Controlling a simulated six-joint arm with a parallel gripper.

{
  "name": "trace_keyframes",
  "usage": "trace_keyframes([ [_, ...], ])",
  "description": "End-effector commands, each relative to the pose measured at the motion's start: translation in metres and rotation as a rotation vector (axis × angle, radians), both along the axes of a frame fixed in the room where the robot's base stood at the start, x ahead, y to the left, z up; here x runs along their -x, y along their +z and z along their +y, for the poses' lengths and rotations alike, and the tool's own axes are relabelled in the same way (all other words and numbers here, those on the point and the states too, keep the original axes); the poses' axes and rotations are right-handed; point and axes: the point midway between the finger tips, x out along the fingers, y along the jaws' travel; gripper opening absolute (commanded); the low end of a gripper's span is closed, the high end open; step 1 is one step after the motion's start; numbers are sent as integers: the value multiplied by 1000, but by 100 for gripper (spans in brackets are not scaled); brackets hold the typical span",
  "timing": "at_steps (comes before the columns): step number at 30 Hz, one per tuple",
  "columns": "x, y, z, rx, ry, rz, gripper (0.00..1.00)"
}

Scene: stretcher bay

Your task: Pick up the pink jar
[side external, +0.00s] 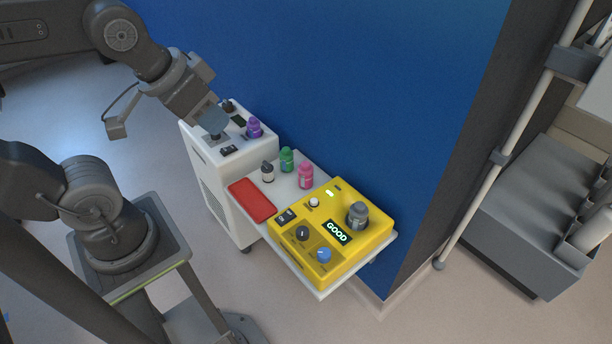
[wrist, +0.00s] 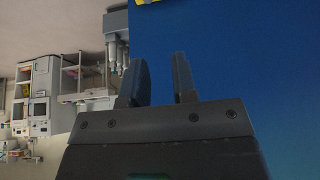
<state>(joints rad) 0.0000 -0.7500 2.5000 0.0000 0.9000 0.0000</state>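The pink jar (side external: 306,176) stands upright on the white shelf of the cart, just behind the yellow box, in the side view. A green jar (side external: 287,160) stands close to its left. My gripper (side external: 214,122) is up and to the left of the pink jar, over or in front of the cart's raised top; its exact height is hard to tell. In the wrist view my gripper (wrist: 159,78) has its two fingers apart with nothing between them. The pink jar is not in the wrist view.
A white jar with a dark cap (side external: 267,172) and a red flat pad (side external: 251,200) lie left of the pink jar. A purple jar (side external: 254,128) stands on the raised top. A blue wall (side external: 400,100) rises behind.

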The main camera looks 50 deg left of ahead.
Motion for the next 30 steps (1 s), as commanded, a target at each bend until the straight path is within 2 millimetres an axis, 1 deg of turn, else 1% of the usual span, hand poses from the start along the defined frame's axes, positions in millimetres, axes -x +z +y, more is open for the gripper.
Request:
trace_keyframes([
  [1, 0, 0, 0, 0, 0, 0, 31],
  [2, 0, 0, 0, 0, 0, 0, 34],
  [18, 0, 0, 0, 0, 0, 0, 85],
  [26, -3, 0, 0, 0, 1, -2, 86],
  [29, -18, 0, 2, 2, 10, -16, 86],
  [30, -29, -1, 3, 4, 16, -25, 86],
])
